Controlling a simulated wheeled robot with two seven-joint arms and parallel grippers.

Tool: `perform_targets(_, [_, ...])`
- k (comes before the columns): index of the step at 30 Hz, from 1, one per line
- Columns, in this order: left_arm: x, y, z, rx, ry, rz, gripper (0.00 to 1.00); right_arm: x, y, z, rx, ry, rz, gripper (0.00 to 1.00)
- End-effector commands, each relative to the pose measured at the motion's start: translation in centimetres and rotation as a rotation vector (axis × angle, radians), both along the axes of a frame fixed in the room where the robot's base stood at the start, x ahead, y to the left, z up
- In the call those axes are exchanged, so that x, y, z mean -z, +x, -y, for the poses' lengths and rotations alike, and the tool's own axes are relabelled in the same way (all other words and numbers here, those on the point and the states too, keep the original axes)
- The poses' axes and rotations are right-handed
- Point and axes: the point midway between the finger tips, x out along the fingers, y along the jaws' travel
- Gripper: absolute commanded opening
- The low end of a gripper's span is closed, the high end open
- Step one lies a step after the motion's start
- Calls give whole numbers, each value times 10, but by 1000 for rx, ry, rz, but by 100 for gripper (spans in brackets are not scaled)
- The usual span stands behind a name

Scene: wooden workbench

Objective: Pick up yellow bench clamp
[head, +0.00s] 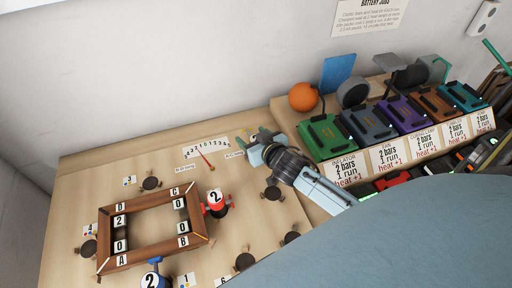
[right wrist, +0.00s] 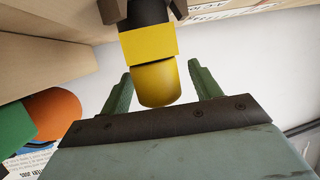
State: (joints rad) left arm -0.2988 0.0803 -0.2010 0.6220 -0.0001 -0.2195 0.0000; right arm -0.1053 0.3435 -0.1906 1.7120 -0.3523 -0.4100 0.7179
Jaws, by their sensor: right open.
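The yellow bench clamp (right wrist: 155,82) shows in the right wrist view as a yellow block and rounded end on a dark shaft. Its rounded end lies between the two green fingers of my right gripper (right wrist: 160,95), with a gap on each side. The gripper is open. In the head view my right gripper (head: 250,140) is at the back of the bench and hides most of the clamp. My left gripper is not in view.
A wooden frame (head: 108,240) lies at the front left, with a red clamp (head: 217,205) and a blue clamp (head: 152,279) at it. Several dark round holders (head: 150,184) stand around. Coloured chargers (head: 328,138) and an orange ball (head: 302,97) are at the right.

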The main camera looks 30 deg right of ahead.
Motion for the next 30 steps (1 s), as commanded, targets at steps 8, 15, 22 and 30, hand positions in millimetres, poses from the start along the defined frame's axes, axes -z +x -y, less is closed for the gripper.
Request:
perform_targets(8, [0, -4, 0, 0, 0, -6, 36, 0, 0, 0, 0, 0, 0, 48])
perform_targets(15, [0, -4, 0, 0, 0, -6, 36, 0, 0, 0, -1, 0, 0, 17])
perform_targets(22, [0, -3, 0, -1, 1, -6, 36, -1, 0, 0, -1, 0, 3, 5])
perform_targets(30, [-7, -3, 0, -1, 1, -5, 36, -24, 0, 0, -1, 1, 6, 5])
